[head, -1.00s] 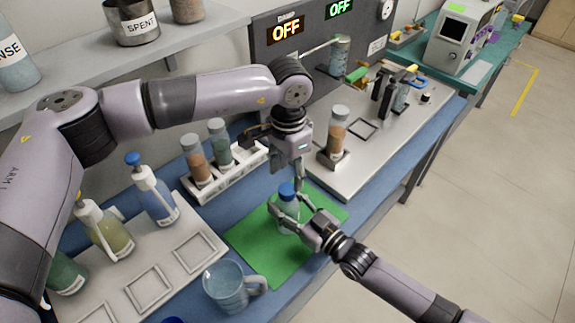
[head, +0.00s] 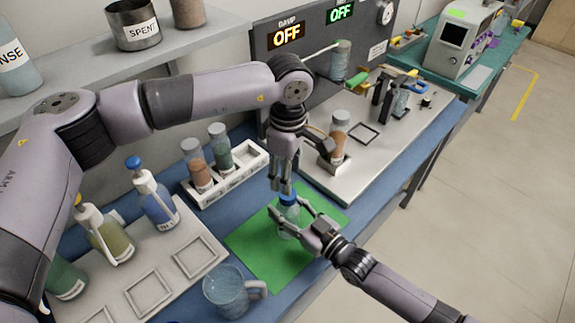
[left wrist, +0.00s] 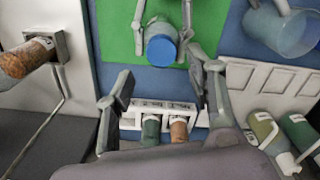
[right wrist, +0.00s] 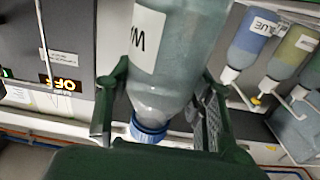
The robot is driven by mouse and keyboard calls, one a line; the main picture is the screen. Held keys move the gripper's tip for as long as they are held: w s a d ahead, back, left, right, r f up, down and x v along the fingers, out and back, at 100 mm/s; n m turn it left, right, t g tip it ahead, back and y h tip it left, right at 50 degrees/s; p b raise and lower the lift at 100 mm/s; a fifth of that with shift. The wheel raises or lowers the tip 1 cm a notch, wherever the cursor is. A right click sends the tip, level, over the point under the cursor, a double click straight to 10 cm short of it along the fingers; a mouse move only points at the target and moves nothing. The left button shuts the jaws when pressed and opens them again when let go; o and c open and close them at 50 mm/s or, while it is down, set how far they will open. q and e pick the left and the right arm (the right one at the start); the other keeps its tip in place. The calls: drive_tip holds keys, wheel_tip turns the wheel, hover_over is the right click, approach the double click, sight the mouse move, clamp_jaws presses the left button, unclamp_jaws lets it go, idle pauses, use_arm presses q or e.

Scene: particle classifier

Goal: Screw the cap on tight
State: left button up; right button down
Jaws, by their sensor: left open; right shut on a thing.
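A clear bottle (head: 289,218) with a blue cap (head: 287,199) stands upright on the green mat (head: 262,262). My right gripper (head: 290,212) is shut on the bottle's body from the side. In the right wrist view, the bottle (right wrist: 172,60) lies between its fingers, and the blue cap (right wrist: 148,131) sits at the neck. My left gripper (head: 281,187) points down, open, directly above the cap and partly hiding it. In the left wrist view, the cap (left wrist: 161,50) shows just beyond its spread fingers (left wrist: 160,72). I cannot tell how tightly the cap sits.
A white rack (head: 228,178) with filled vials stands behind the mat. A steel plate with an upright vial (head: 338,135) and fixtures lies to the right.

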use_arm(q)
drive_tip(key=n, duration=0.6)
drive_tip(key=shift+r, duration=0.2)
drive_tip(key=n, duration=0.6)
drive_tip(key=shift+r, duration=0.2)
drive_tip(key=n, duration=0.6)
drive_tip(key=shift+r, duration=0.2)
drive_tip(key=n, duration=0.5)
drive_tip(key=shift+a+r, duration=0.1)
drive_tip(key=shift+r, duration=0.05)
hover_over(288, 216)
drive_tip(key=w, duration=0.3)
wheel_tip(288, 216, down, 8)
drive_tip(key=shift+s+f, duration=0.1)
drive_tip(key=shift+s, duration=0.05)
drive_tip(key=shift+c, duration=0.5)
